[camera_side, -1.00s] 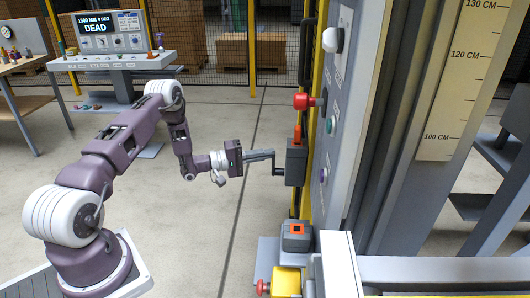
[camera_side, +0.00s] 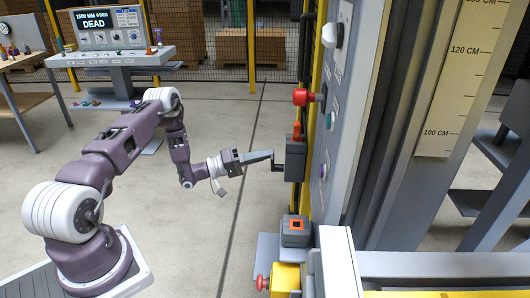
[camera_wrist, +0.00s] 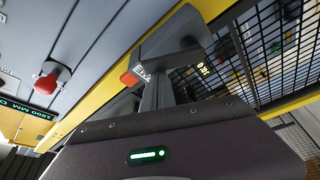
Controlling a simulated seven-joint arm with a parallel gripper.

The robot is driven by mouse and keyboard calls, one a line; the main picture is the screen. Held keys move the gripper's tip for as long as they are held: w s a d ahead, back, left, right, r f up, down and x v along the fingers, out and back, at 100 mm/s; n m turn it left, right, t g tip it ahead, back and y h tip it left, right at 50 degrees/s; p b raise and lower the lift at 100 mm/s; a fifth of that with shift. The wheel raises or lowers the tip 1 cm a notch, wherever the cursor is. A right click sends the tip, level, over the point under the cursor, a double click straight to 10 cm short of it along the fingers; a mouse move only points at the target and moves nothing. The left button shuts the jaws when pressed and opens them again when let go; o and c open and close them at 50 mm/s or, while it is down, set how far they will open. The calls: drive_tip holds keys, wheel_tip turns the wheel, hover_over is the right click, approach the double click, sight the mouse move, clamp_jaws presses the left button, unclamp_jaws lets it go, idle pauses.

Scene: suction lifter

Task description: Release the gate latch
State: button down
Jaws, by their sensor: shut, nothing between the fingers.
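The gate latch is a dark grey box (camera_side: 296,160) on the yellow post, with an orange tab (camera_side: 297,130) on top and a black crank-shaped handle (camera_side: 279,167) sticking out to its left. My gripper (camera_side: 271,153) points right at the latch. Its fingers are together and empty, with the tips just above and left of the handle. I cannot tell whether they touch it. In the wrist view the latch box (camera_wrist: 172,45) and its orange tab (camera_wrist: 130,78) lie past my fingers (camera_wrist: 157,92). The handle is not clearly visible there.
Below are a grey box with an orange-framed top (camera_side: 296,231) and a yellow box (camera_side: 285,279) with a red button.

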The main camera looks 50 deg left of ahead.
drive_tip(key=shift+s+d+f+m+h, duration=0.3)
drive_tip(key=shift+s+d+f+m, duration=0.8)
drive_tip(key=shift+s+d+f, duration=0.5)
drive_tip(key=shift+d+f, duration=0.05)
drive_tip(key=shift+f, duration=0.15)
wheel_tip(320, 180, up, 5)
drive_tip(key=s+a+f, duration=0.3)
drive_tip(key=s+a, duration=0.3)
drive_tip(key=a, duration=0.1)
drive_tip(key=shift+s+a+f, duration=0.15)
drive_tip(key=shift+f, duration=0.1)
